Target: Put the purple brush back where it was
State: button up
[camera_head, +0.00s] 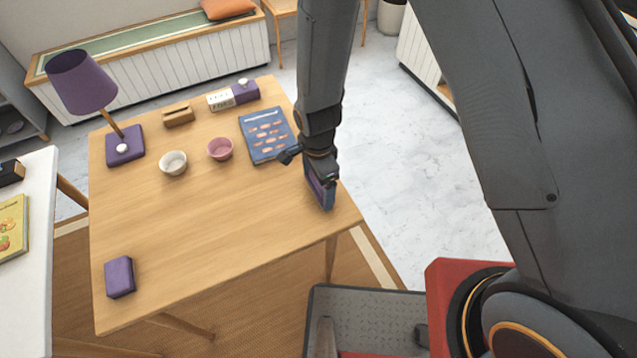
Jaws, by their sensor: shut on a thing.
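My gripper (309,168) is over the right edge of the wooden table and is shut on a flat, upright purple and dark-blue thing (322,193). The fingers hide its upper part. I cannot tell for sure whether it is the purple brush, or whether its lower edge touches the table. A plain purple block (119,277) lies apart from my gripper near the table's front left corner. It shows no clear bristles or handle.
The wooden table (200,235) is clear in its middle and front. Behind are a purple lamp (82,82), a white bowl (173,163), a pink bowl (220,149), a blue book (266,135), a brown holder (178,115) and a purple-white box (245,92). A white counter (40,290) stands left.

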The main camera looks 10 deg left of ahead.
jog(key=o, duration=0.9)
jog(key=shift+f, duration=0.1)
jog(key=shift+r+b, duration=1.65)
jog(key=shift+r, duration=4.5)
jog(key=d+r+n, duration=0.3)
jog(key=d+n, duration=0.1)
jog(key=d, duration=0.4)
jog(key=s+d+r+n+t, duration=0.1)
jog(key=d+r+n, duration=0.3)
jog(key=d, duration=0.4)
jog(key=s+d+r+n, duration=0.1)
jog(key=d+r+n, duration=0.2)
jog(key=d, duration=0.5)
jog(key=shift+s+d+r+n+t, duration=0.25)
jog(key=shift+d+r+n+t, duration=0.05)
jog(key=shift+r+n+t, duration=0.15)
